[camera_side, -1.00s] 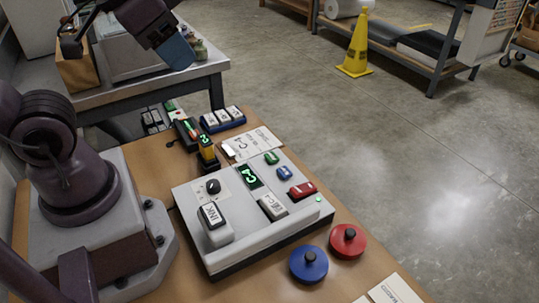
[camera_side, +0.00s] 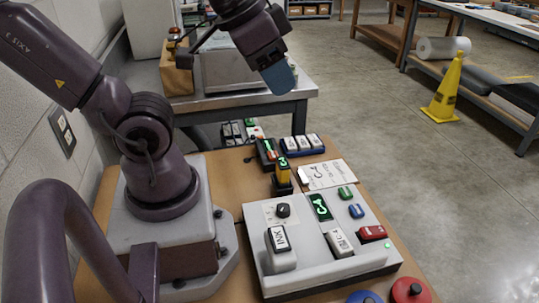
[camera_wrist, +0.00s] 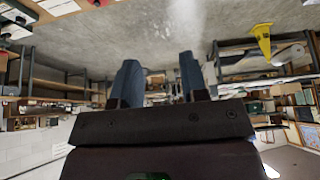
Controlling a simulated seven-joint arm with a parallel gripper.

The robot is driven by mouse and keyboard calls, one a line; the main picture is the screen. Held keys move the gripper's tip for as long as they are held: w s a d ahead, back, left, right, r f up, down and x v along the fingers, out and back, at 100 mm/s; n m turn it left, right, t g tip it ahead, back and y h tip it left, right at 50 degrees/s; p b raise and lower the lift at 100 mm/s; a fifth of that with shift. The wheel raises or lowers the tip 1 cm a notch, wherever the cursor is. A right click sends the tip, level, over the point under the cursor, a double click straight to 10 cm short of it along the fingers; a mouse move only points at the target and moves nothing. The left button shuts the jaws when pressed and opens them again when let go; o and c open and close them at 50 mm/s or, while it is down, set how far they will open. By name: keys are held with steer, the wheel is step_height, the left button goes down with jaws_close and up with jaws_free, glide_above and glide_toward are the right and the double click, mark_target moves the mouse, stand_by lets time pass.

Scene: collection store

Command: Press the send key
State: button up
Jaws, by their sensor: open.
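A light grey console (camera_side: 290,216) lies on the wooden table. It has a green key (camera_side: 346,192), a blue key (camera_side: 357,210), a red key (camera_side: 373,232), a white key (camera_side: 339,243) with small lettering, a large white labelled key (camera_side: 281,249), a black knob (camera_side: 283,210) and a green-lit display (camera_side: 320,207). I cannot read which one is the send key. My gripper (camera_side: 282,80) is high above and behind the console in the side view, touching nothing. In the wrist view my gripper (camera_wrist: 160,80) shows two blue fingers apart, with nothing between them; the console is not clear there.
Behind the console stand a yellow-and-black block (camera_side: 282,178), a blue tray of white keys (camera_side: 303,146) and a printed card (camera_side: 327,174). A red knob (camera_side: 410,291) and a blue knob (camera_side: 365,297) lie in front. A yellow cone (camera_side: 447,90) stands on the floor.

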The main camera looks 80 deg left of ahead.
steer(key=shift+c, duration=0.4)
jaws_close()
stand_by(1.6)
